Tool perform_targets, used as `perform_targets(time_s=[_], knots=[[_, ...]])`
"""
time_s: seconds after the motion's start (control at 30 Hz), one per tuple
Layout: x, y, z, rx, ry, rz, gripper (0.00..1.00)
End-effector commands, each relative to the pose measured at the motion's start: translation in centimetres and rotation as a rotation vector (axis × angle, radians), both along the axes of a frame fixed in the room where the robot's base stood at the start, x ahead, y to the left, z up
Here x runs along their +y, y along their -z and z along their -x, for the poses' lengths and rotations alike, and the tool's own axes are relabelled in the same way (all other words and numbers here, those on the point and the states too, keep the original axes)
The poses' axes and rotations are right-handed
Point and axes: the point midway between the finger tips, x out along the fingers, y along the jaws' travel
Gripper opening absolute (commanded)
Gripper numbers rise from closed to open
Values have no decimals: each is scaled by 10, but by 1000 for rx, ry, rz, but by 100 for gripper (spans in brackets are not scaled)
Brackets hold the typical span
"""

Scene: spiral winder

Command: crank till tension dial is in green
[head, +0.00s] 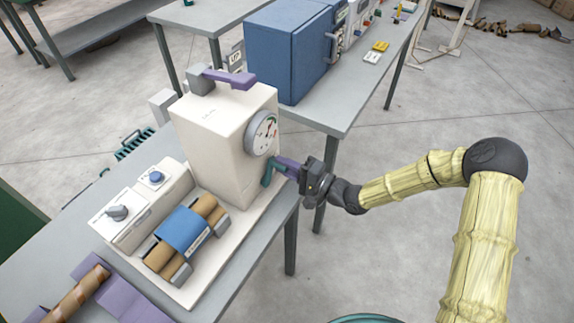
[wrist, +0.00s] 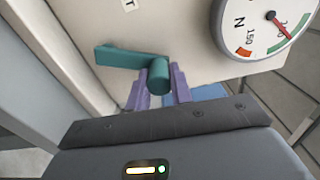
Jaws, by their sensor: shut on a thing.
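The winder (head: 215,140) is a cream box on a grey table. Its round tension dial (head: 263,133) faces right and also shows at the top right of the wrist view (wrist: 250,22). A red needle (wrist: 283,26) points to the lower right there, toward the rim beside a green band (wrist: 277,47); I cannot tell exactly whether its tip lies within the green. An orange-red patch is further left on the rim. The teal crank (head: 267,172) sits below the dial. My gripper (head: 287,168) has its purple fingers shut on the round crank knob (wrist: 159,76).
A blue roll on brown tubes (head: 182,232) and a box with a blue button (head: 155,178) stand left of the winder. A purple lever (head: 230,78) tops it. A blue cabinet (head: 287,55) stands on the table behind.

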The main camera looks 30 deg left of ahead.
Motion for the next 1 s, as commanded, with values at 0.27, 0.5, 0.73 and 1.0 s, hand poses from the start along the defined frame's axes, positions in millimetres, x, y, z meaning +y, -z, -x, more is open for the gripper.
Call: perform_targets(time_s=[0.27,0.5,0.73,1.0], knots=[[-1,3,-1,0,3,6,44],[-1,1,-1,-1,2,3,44],[-6,1,-2,-2,4,2,44],[-47,2,-3,-1,7,2,44]])
